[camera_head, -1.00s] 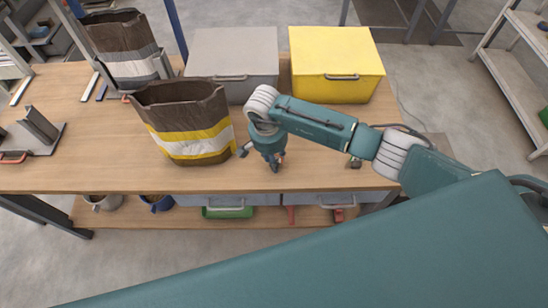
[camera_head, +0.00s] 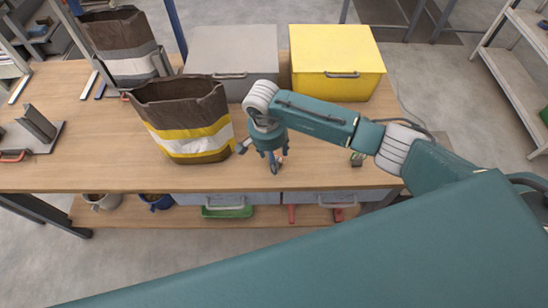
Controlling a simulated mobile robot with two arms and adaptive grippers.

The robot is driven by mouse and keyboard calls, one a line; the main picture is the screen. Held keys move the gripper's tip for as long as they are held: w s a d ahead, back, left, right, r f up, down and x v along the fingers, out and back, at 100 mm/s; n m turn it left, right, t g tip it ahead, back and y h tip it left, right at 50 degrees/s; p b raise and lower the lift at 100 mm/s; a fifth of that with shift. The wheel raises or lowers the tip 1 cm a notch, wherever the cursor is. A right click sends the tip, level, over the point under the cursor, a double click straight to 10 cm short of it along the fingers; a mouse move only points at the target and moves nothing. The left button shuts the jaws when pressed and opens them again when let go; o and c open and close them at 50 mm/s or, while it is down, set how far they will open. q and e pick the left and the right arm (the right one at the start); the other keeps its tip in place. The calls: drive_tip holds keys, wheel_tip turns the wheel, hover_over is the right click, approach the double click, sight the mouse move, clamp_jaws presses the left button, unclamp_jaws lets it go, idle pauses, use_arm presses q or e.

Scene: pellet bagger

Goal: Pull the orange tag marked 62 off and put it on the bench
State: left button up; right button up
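My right arm comes in from the right, and its gripper (camera_head: 272,164) points down over the front part of the bench (camera_head: 90,150). It is just right of a brown open-topped bag (camera_head: 185,118) with yellow and white bands. The fingers are small in this view, and I cannot tell whether they are open or shut. I cannot make out an orange tag or a number 62. Whatever lies right under the fingers is hidden. My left gripper is not in view.
A grey lidded box (camera_head: 232,58) and a yellow lidded box (camera_head: 337,62) stand at the back of the bench. Another brown bag (camera_head: 125,45) stands at the back left. A small item (camera_head: 357,159) lies near the front right edge. The lower shelf holds mugs and bins.

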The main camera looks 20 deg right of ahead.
wheel_tip(320, 180, up, 10)
drive_tip(key=a, duration=0.1)
drive_tip(key=shift+s+r, duration=0.2)
drive_tip(key=shift+r, duration=0.05)
idle(0.8)
